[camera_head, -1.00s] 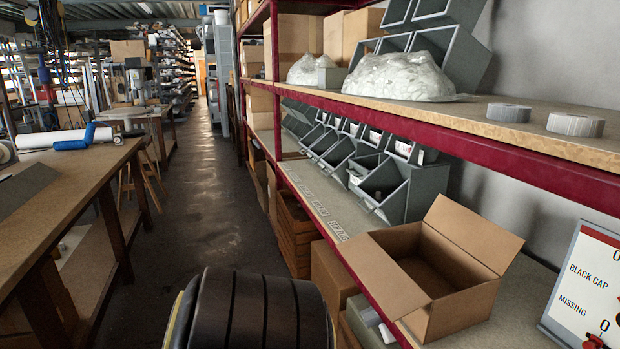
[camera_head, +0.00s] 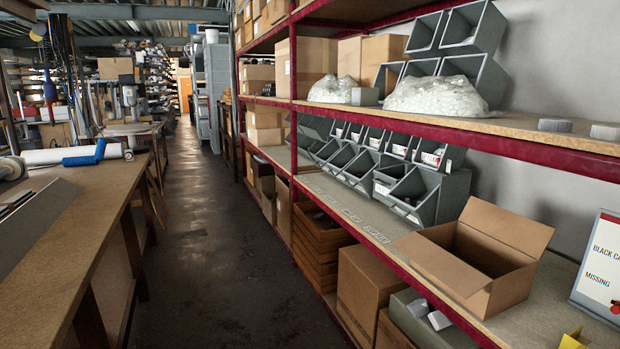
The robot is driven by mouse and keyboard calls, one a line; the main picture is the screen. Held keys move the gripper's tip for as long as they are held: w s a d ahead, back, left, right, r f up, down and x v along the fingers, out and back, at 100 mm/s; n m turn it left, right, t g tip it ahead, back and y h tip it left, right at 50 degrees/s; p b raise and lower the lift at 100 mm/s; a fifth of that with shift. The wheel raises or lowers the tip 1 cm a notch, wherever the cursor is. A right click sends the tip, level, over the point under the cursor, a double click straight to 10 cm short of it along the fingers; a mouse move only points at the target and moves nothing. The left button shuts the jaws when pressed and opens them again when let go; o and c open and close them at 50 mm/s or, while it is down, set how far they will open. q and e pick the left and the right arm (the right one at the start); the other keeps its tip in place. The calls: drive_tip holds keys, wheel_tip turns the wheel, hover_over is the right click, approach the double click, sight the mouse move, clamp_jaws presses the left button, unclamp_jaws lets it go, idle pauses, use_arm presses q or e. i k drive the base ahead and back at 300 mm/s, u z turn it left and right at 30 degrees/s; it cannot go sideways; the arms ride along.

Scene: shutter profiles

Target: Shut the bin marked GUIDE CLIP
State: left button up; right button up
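A row of grey tilting bins stands on the middle shelf of the red rack. The nearest bin (camera_head: 436,205) and the bins behind it (camera_head: 358,165) show open fronts facing the aisle. Small white labels show on several of them, but the print is too small to read, so I cannot tell which one is marked GUIDE CLIP. Neither of my grippers is in view.
An open cardboard box (camera_head: 465,270) sits on the middle shelf nearer than the bins. A sign board (camera_head: 602,265) stands at the right. Boxes and a grey crate (camera_head: 425,325) fill the lower level. The aisle floor (camera_head: 200,240) is clear; a workbench (camera_head: 90,215) lines the left.

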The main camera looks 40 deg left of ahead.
sight(346, 156)
drive_tip(key=u, duration=0.95)
drive_tip(key=i, duration=0.9)
drive_tip(key=u, duration=0.7)
drive_tip(key=i, duration=1.35)
drive_tip(key=z, duration=0.45)
